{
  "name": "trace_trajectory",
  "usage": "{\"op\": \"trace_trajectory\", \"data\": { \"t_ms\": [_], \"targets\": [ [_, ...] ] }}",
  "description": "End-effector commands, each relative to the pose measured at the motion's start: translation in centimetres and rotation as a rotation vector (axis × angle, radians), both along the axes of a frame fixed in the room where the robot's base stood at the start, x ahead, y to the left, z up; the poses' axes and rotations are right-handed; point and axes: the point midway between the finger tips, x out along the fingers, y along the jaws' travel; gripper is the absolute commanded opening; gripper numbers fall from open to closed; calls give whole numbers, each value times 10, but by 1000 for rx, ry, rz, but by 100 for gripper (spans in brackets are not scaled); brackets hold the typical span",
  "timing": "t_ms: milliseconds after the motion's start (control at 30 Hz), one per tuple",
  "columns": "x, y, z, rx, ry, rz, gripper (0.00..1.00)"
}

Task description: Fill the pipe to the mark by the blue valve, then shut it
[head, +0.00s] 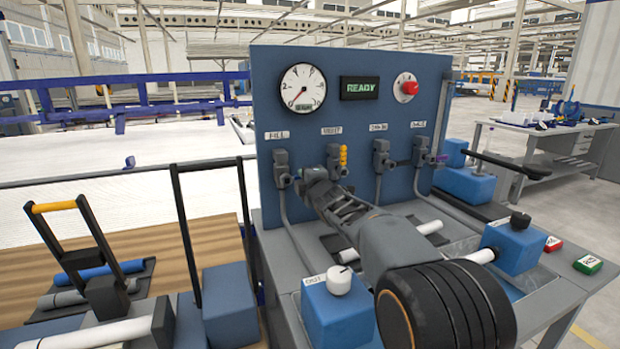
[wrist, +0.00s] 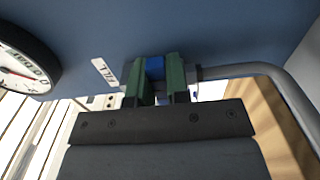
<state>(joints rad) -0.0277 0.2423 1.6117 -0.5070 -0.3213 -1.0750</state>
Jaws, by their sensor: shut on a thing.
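In the wrist view my gripper (wrist: 155,80) has its two green fingers closed on the blue valve handle (wrist: 155,68), beside the FILL label (wrist: 105,72). In the head view my gripper (head: 305,182) is at the panel's FILL valve (head: 282,165); the blue handle is hidden there. A white pipe (head: 481,256) runs into the blue block (head: 514,244) at the right; my arm hides much of it. I cannot make out a fill mark on it. The display (head: 364,88) reads READY.
The panel (head: 430,75) also carries a yellow-handled valve (head: 343,156), a drain valve (head: 382,158), a purple-handled valve (head: 421,152) and a red knob (head: 410,88). Red (head: 553,243) and green (head: 588,263) buttons sit at the bench's right. A rack of pipes (head: 85,275) stands left.

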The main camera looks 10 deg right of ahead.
Motion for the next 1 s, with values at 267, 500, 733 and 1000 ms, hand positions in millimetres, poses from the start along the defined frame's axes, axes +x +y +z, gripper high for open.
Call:
{"op": "trace_trajectory", "data": {
  "t_ms": [267, 500, 733, 1000],
  "targets": [
    [0, 0, -3, 8, 8, -1, 28],
    [0, -2, -1, 6, 3, -3, 42],
    [-5, -3, 0, 5, 1, -3, 42],
    [-51, -11, 0, 5, 0, -4, 42]
  ]
}}
